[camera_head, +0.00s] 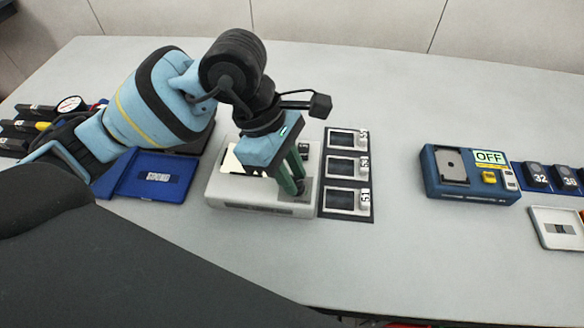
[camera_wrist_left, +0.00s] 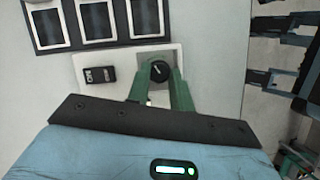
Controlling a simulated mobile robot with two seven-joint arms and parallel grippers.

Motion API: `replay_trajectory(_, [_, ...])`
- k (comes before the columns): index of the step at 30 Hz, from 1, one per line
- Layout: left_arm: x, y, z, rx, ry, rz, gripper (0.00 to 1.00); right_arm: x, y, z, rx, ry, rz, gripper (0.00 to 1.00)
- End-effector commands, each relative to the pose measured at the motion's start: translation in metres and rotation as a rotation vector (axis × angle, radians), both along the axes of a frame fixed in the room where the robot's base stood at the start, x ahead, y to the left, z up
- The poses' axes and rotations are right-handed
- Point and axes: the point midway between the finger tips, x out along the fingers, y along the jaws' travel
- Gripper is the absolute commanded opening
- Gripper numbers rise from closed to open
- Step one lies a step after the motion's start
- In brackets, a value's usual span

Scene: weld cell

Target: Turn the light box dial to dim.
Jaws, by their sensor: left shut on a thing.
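The light box (camera_head: 228,190) is a low white box on the table, left of centre in the head view. Its white face also shows in the wrist view (camera_wrist_left: 122,61). The dial (camera_wrist_left: 160,71) is a round black knob with a pale pointer line, set on a grey patch of that face. My left gripper (camera_head: 297,184) reaches down to the box with its green fingers. In the wrist view the fingers (camera_wrist_left: 161,77) stand either side of the dial and are shut on it. The fingers hide the dial in the head view. My right gripper is out of view.
A black switch (camera_wrist_left: 97,75) sits beside the dial. A dark holder with several framed plates (camera_head: 346,169) lies just right of the light box. An open blue case (camera_head: 152,180) lies left. A blue device reading OFF (camera_head: 470,193) stands farther right, with clear table between.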

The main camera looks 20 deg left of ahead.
Motion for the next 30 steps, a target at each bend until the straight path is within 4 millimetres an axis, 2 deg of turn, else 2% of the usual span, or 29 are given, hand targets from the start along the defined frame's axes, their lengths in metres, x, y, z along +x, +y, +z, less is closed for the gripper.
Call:
replay_trajectory(21, [-0.006, -0.002, 0.002, 0.000, -0.003, 0.678, 0.00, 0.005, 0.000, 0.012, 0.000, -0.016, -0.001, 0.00])
replay_trajectory(30, [-0.007, -0.003, 0.002, 0.000, -0.002, 0.918, 0.00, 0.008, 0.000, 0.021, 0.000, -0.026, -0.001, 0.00])
